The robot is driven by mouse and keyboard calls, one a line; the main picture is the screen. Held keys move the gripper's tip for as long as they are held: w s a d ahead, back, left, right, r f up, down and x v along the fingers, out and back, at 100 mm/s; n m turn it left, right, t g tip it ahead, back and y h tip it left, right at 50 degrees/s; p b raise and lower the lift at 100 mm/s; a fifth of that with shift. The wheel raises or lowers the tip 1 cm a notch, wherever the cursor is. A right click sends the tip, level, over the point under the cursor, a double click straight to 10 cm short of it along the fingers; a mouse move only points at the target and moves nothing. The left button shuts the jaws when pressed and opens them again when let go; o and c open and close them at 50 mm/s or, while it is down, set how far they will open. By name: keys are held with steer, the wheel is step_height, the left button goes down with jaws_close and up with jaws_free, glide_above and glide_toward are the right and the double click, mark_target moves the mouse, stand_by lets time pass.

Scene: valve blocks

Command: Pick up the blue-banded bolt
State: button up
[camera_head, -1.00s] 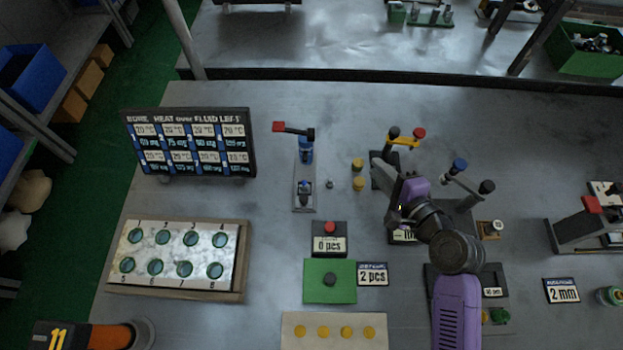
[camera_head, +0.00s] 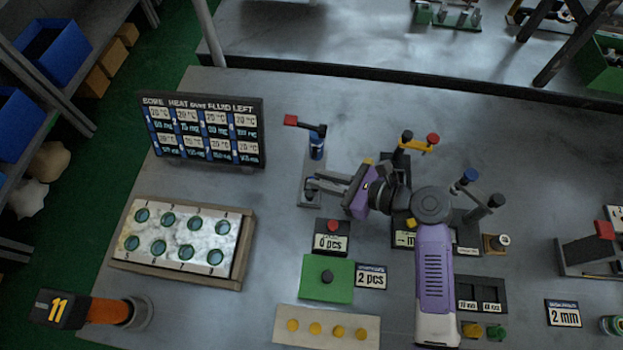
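A small dark upright piece (camera_head: 310,187) sits on the lower part of a grey fixture plate (camera_head: 306,201), below a blue cylinder with a red-handled lever (camera_head: 317,146). It showed some blue earlier and may be the blue-banded bolt; it is too small to be sure. My gripper (camera_head: 318,184) points left, with its fingertips at this piece. The two dark fingers look apart, one above the other in the picture. I cannot tell whether they touch the piece. The gripper hides the small grey item and most of the yellow pieces to the right of the plate.
The display board (camera_head: 205,130) stands at the left, above a numbered tray of green round wells (camera_head: 247,240). A red-button counter (camera_head: 332,238) and green pad (camera_head: 315,290) lie below the gripper. The table between board and fixture is clear.

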steer(key=shift+x, duration=1.8)
steer(key=shift+f, duration=0.2)
jaws_close()
step_height(320, 180, up, 20)
steer(key=p, duration=0.1)
steer(key=shift+s, duration=0.15)
